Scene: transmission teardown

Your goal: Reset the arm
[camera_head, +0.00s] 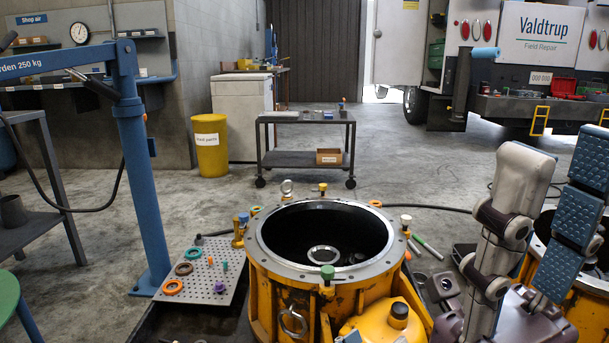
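My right gripper (561,158) stands at the right side, close to the camera, with its fingers pointing up. One finger is beige with dark joints, and the other shows blue textured pads. The fingers are apart with nothing held between them. It is to the right of the open yellow transmission housing (262,290) and hides part of what lies behind it. My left gripper is not in view.
A perforated tray (205,262) with coloured rings and pegs lies left of the housing. A blue crane (138,170) stands at left. Another yellow housing (590,310) is at the right edge. A dark cart (308,159) stands behind, with open floor around it.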

